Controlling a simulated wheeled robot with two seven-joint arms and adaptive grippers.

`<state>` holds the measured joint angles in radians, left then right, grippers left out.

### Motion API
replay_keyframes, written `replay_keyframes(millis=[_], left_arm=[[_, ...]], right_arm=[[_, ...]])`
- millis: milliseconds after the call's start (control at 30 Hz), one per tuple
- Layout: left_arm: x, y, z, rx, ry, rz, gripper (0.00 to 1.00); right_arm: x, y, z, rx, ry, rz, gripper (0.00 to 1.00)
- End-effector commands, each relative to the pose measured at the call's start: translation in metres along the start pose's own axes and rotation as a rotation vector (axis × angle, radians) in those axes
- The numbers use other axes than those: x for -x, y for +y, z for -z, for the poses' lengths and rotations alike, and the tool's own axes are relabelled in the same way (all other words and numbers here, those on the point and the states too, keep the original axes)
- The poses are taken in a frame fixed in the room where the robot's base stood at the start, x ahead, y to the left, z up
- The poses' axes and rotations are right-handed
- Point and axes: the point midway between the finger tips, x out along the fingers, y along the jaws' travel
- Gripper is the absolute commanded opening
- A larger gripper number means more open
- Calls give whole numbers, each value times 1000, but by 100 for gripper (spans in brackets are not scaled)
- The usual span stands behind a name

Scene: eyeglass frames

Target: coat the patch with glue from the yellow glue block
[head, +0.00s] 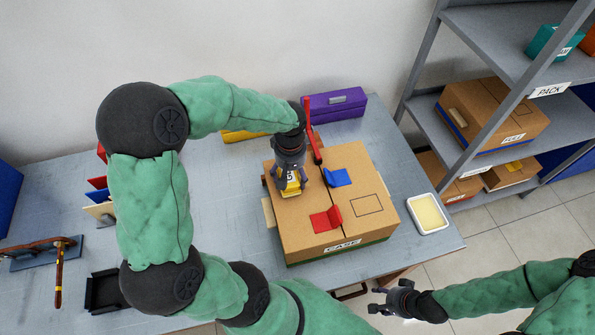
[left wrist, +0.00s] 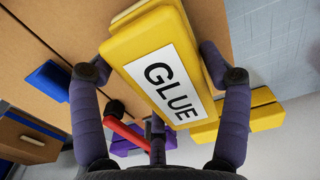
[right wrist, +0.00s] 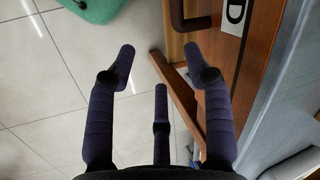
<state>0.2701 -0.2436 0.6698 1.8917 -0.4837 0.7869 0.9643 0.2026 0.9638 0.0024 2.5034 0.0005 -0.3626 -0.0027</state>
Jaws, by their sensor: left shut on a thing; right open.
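My left gripper (head: 291,178) is shut on the yellow glue block (head: 292,189), labelled GLUE. It holds the block at the left part of the top of the cardboard case (head: 295,230); I cannot tell if they touch. The left wrist view shows the glue block (left wrist: 155,65) between the fingers. A black-outlined square patch (head: 367,205) is on the right part of the case top, plain brown inside. Any mark beneath the block is hidden. My right gripper (head: 388,300) is open and empty, in front of the table's front edge.
Red (head: 325,220) and blue (head: 337,178) angled pieces stand on the case top. A red upright bar (head: 312,130) rises behind it. A white tray with pale yellow content (head: 428,213) lies to the right. A purple box (head: 335,104) is behind; shelves stand at right.

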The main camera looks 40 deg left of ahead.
Motion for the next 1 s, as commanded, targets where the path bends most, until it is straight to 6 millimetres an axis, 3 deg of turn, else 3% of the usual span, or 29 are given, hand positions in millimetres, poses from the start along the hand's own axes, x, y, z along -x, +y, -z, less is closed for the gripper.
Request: replay_keyframes(millis=[600, 1000], left_arm=[[-2, -34, 0, 2, 0, 1, 50], [3, -34, 0, 0, 0, 1, 50]], right_arm=[[-1, 0, 0, 0, 0, 0, 51], [2, -1, 0, 0, 0, 0, 51]])
